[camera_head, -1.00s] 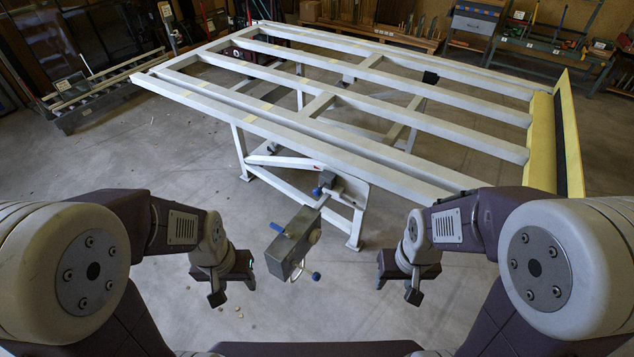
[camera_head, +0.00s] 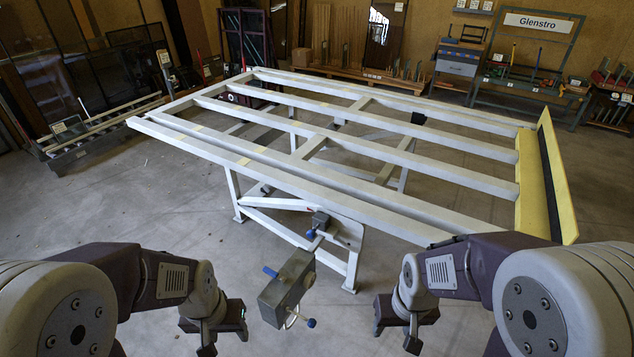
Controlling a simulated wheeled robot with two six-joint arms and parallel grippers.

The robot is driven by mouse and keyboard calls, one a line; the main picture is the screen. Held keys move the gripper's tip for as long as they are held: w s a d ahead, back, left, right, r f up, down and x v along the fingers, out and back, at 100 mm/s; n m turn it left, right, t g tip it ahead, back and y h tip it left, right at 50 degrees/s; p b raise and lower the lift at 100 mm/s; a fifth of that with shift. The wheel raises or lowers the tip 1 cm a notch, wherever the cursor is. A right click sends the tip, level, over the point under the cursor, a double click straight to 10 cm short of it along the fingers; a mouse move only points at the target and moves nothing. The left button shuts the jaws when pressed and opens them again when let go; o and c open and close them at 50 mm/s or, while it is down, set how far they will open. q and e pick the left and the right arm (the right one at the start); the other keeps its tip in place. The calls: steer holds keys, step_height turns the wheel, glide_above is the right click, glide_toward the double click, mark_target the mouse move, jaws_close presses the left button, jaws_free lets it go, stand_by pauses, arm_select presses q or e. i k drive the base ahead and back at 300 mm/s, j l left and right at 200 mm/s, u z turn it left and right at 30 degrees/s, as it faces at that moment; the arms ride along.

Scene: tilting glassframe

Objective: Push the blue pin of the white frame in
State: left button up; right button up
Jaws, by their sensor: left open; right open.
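The white frame (camera_head: 347,183) is a large, tilted rack of long white beams on white legs. A blue pin (camera_head: 310,234) shows at a dark block (camera_head: 320,221) under its near beam. Nearer to me, a grey box (camera_head: 285,290) carries a blue handle (camera_head: 270,271) and a blue knob (camera_head: 311,322); I cannot tell how it is joined to the frame. My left gripper (camera_head: 225,338) is open and empty, left of the grey box and apart from it. My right gripper (camera_head: 396,335) is open and empty, right of the box and apart from it.
A yellow board (camera_head: 540,180) stands along the frame's right end. A rack of bars (camera_head: 95,130) lies at the left. Tool stands (camera_head: 530,75) and a low wooden rack (camera_head: 370,75) line the back wall. The concrete floor (camera_head: 175,195) at the left is clear.

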mark_target(311, 232)
steer(key=i+j, duration=0.4)
steer(key=i, duration=0.15)
steer(key=i+j+u, duration=0.15)
steer(key=i+j, duration=0.25)
steer(key=i, duration=0.1)
